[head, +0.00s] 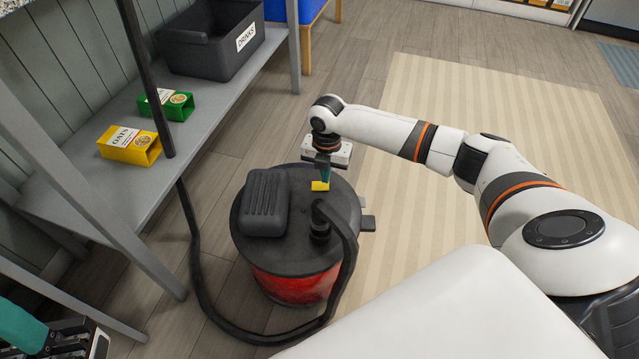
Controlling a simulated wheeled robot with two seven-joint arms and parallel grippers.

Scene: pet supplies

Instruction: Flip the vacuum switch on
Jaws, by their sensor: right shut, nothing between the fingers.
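The vacuum (292,258) stands on the floor, with a red drum, a dark lid and a black hose curling around its front. A small yellow switch (320,186) sits on the lid, right of the raised dark housing. My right gripper (325,177) points down over the lid with its fingers shut and empty. Its teal tips are right at the switch; whether they touch it is hard to tell. I cannot tell the switch's position for sure. My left gripper (78,342) shows only in part at the bottom left corner, away from the vacuum; its fingertips are not clear.
A grey shelf unit (205,140) on the left holds a yellow oats box (130,146), a green box (166,105) and a dark drinks bin (210,45). The black hose (197,265) rises past the shelf edge. A striped beige rug (400,90) lies right of the vacuum.

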